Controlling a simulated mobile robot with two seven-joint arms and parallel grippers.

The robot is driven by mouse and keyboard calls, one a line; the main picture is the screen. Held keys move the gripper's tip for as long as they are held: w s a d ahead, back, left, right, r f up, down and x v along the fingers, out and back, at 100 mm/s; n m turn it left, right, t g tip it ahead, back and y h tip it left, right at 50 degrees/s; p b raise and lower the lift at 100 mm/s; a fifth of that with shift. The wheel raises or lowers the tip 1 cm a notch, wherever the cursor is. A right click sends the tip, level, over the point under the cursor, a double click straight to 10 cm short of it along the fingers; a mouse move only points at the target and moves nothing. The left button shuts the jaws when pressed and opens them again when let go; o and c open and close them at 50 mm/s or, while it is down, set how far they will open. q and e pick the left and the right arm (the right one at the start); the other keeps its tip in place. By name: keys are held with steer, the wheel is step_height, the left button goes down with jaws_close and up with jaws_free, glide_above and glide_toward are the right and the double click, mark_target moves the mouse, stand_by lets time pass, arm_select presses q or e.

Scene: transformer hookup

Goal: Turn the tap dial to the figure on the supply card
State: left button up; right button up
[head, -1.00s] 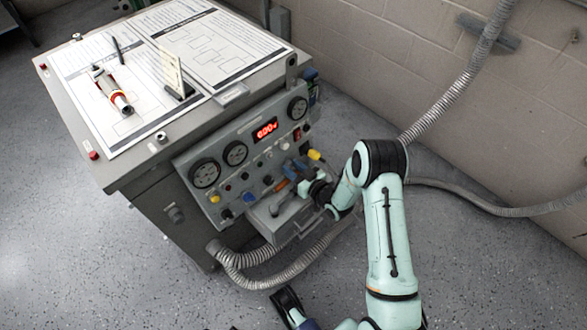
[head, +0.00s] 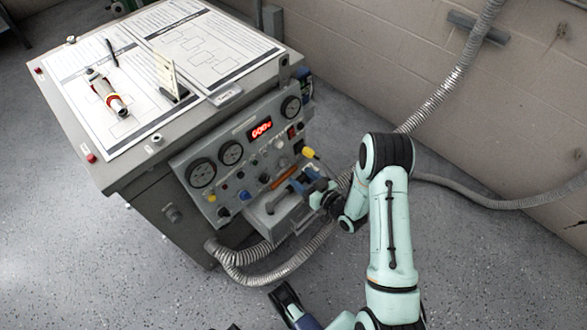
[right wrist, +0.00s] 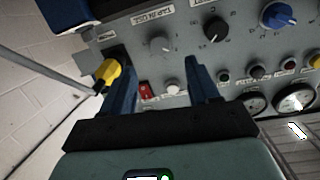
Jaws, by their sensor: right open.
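The right gripper (head: 297,182) is at the lower right of the cabinet's front panel. In the right wrist view its two blue fingers (right wrist: 160,75) are spread with nothing held between them. A grey knob (right wrist: 160,45) is beyond the fingertips, under a label. A black knob (right wrist: 214,30) with small marks around it is right of that, and a blue knob (right wrist: 277,15) further right.
A yellow plug (right wrist: 107,72) is close by the left finger. The panel has gauges (head: 202,172) and a lit red display (head: 261,129). A drawer (head: 278,216) juts out below. Corrugated hose (head: 250,277) loops on the floor.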

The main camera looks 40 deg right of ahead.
arm_select(q)
steer(key=shift+s+d+r+g+p, duration=0.15)
steer(key=shift+s+d+r+p, duration=0.1)
steer(key=shift+s, duration=0.15)
steer(key=shift+s+d+r+g+p, duration=0.1)
steer(key=shift+s+d+r+g, duration=0.05)
steer(key=shift+s+r, duration=0.15)
arm_select(e)
steer(key=s+r, duration=0.1)
steer(key=s, duration=0.5)
arm_select(q)
steer(key=shift+f, duration=0.1)
